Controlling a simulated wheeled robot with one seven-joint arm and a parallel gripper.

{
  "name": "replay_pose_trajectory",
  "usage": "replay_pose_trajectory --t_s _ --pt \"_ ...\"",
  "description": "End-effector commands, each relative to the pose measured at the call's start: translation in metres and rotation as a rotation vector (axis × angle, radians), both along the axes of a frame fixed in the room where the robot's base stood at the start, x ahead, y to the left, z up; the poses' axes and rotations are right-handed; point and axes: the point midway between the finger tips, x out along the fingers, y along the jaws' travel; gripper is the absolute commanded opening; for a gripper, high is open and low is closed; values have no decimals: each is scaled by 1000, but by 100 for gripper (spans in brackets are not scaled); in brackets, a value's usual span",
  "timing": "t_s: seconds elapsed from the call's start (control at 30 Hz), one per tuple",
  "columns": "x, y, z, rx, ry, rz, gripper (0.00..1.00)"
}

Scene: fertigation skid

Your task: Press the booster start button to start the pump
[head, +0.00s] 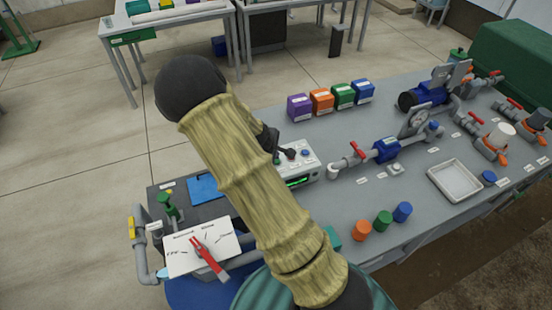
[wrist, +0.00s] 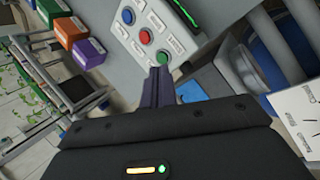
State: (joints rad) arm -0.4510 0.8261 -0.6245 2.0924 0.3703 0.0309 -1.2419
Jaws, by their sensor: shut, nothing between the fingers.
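The pale control box (head: 308,165) stands on the bench in the head view, partly hidden behind my arm. In the wrist view its panel (wrist: 137,50) carries a blue button (wrist: 128,15), a red button (wrist: 146,37) and a green button (wrist: 161,56) in a row. Labels sit beside them, too small to read, so I cannot tell from text which is booster start. My gripper (wrist: 160,72) is shut and empty, its fingertips right by the green button. I cannot tell whether they touch it. In the head view my gripper (head: 283,150) is over the box.
Purple, orange, green and blue boxes (head: 322,100) stand behind the control box. Pipework with a red-handled valve (head: 357,150) is to its right. A white dial board with a red pointer (head: 205,255) is at the front left. A blue pad (head: 202,187) lies left of my arm.

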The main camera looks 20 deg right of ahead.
Motion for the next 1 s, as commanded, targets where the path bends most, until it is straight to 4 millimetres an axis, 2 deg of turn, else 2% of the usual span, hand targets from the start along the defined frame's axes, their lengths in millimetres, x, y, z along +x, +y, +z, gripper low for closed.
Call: replay_pose_trajectory --t_s 0.1,0.2,0.33,0.77,1.0 --pt "27 -13 -2 -174 33 162 0" --pt "46 -20 0 -294 56 274 0" --pt "59 -23 2 -383 74 354 0" --pt "61 -22 0 -396 78 369 0" --pt "61 -22 -21 -395 78 368 0"
